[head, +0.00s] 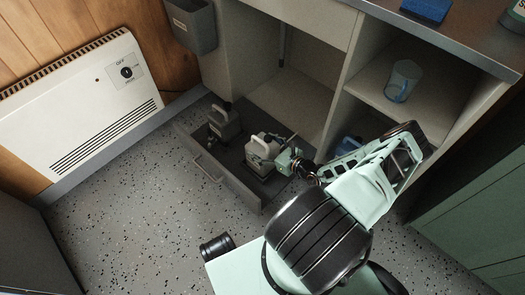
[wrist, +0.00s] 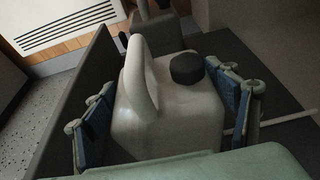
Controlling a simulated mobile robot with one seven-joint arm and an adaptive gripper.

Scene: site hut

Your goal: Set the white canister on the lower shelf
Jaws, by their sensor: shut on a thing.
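The white canister (head: 263,150) has a looped handle and a black cap. It is upright in the open grey drawer (head: 240,190), or just above its floor; I cannot tell which. In the wrist view the white canister (wrist: 165,125) fills the space between the blue-padded fingers of my gripper (wrist: 160,95). My gripper (head: 283,157) is shut on it, coming from the right in the head view. The shelf unit's right bay has a shelf board (head: 375,88) with a lower space beneath it, partly hidden behind my arm.
A grey canister (head: 224,122) stands in the drawer, left of the white one. A clear bluish cup (head: 402,80) is on the shelf board. A blue item (head: 349,144) shows low in the right bay, partly hidden. A white heater (head: 75,105) is on the left wall.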

